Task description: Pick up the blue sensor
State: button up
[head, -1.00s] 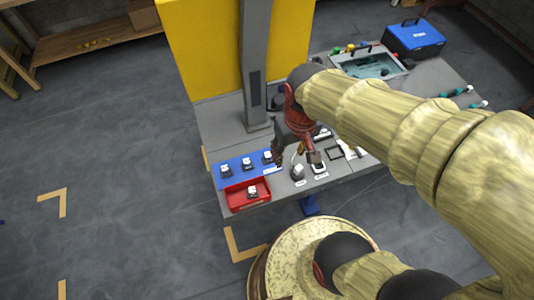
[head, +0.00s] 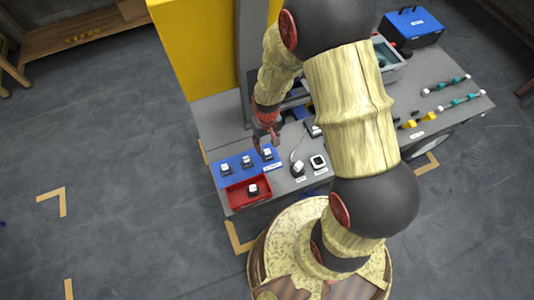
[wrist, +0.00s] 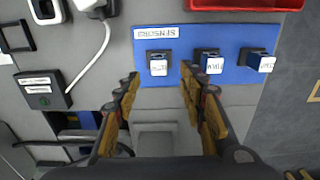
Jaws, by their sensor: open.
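Three stand in a row on the blue mat (wrist: 228,92): one at the left in the wrist view (wrist: 158,63), a middle one (wrist: 210,62) and a right one (wrist: 259,60). In the head view my gripper (head: 268,143) is just behind the mat's rightmost sensor (head: 267,153).
A red tray (head: 237,203) with one sensor in it lies in front of the mat. A white device with a cable (head: 298,168) and a black-and-white one (head: 318,162) stand to the right. A grey column (head: 253,60) rises behind the mat. A blue toolbox (head: 411,27) is at the back.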

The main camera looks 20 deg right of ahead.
aim_at(268, 152)
notch_tip(268, 152, down, 2)
jog(key=shift+w, duration=0.1)
jog(key=f+b, duration=0.1)
jog(key=f, duration=0.1)
jog(key=f+b, duration=0.1)
jog(key=f, duration=0.1)
jog(key=shift+s+d+b, duration=0.1)
jog(key=shift+s+b, duration=0.2)
jog(key=shift+f, duration=0.5)
jog(key=shift+r, duration=0.1)
jog(key=shift+c, duration=0.6)
grip_shut()
